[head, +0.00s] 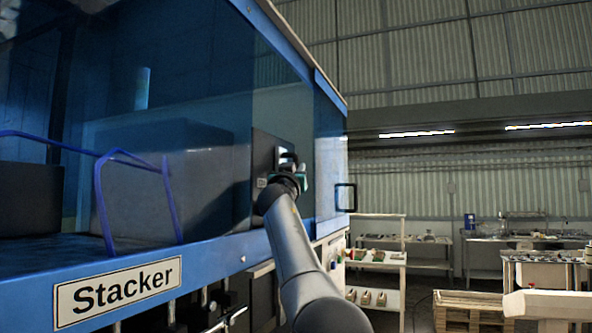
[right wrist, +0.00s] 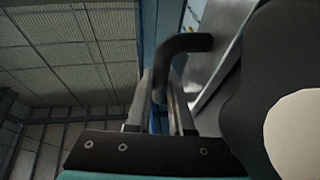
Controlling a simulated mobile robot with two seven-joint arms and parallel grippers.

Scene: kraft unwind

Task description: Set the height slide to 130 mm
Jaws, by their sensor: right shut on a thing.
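My right gripper (head: 287,163) reaches up to a dark panel (head: 262,150) on the side of the blue machine labelled Stacker. In the right wrist view, the gripper's two fingers (right wrist: 162,110) are shut on a dark bent handle (right wrist: 188,43). The handle's lower end lies between the fingers, and its upper end curves right towards a pale metal plate (right wrist: 222,40). In the head view the gripper and wrist cover most of what is held. I cannot read any height scale or value. I cannot tell for sure that the handle belongs to the height slide. My left gripper is not in view.
The blue machine frame (head: 225,258) with its Stacker label (head: 118,291) and tinted windows fills the left. Shelves (head: 375,259), a wooden pallet (head: 465,311) and benches stand at the right.

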